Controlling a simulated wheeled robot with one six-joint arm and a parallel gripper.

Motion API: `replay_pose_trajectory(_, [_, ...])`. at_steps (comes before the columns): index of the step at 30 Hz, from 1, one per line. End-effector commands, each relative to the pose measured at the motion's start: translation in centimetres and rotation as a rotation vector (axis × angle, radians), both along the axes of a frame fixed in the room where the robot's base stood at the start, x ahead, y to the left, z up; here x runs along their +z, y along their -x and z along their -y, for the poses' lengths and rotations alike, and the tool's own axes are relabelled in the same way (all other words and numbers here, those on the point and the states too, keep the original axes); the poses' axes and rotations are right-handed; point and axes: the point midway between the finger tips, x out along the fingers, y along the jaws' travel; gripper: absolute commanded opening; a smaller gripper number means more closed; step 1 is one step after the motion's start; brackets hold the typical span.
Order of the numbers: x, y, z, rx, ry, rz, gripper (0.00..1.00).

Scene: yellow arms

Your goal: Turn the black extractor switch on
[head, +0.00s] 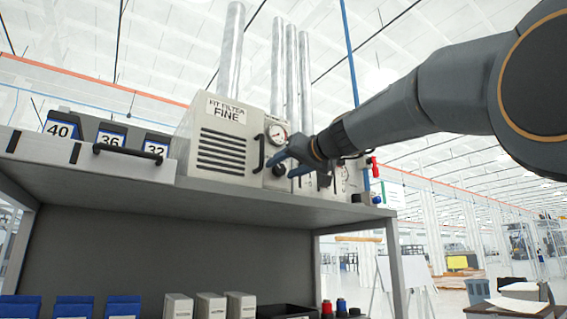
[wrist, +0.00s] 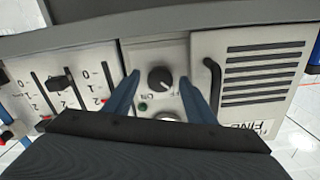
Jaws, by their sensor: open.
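The black switch (wrist: 160,79) is a round knob on a pale panel, with partly hidden ON and OFF lettering beside it in the wrist view, which shows the panel upside down. Its pale mark seems to point towards the OFF side. A small green lamp (wrist: 143,106) sits beside the lettering. My gripper (wrist: 159,79) is open, with one blue finger on each side of the knob and a gap to each. In the head view my gripper (head: 281,165) is at the panel front, below the gauge (head: 277,134), and the knob (head: 279,170) is partly hidden. Contact cannot be told.
The FIT FILTER FINE box (head: 222,137) with its black handle (wrist: 212,82) stands close beside the switch. A panel with numbered slots and a black slider (wrist: 60,82) is on the other side. The shelf edge (head: 220,195) runs below.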

Motion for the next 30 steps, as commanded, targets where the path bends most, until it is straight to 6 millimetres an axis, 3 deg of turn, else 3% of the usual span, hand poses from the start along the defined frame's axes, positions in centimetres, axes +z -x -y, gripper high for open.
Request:
replay_pose_trajectory(11, [-0.06, -0.58, -0.40, 0.000, 0.000, 0.000, 0.50])
replay_pose_trajectory(19, [-0.06, -0.57, -0.37, -0.001, 0.000, 0.000, 0.09])
replay_pose_trajectory(30, [-0.08, -0.57, -0.36, 0.000, -0.056, -0.038, 0.09])
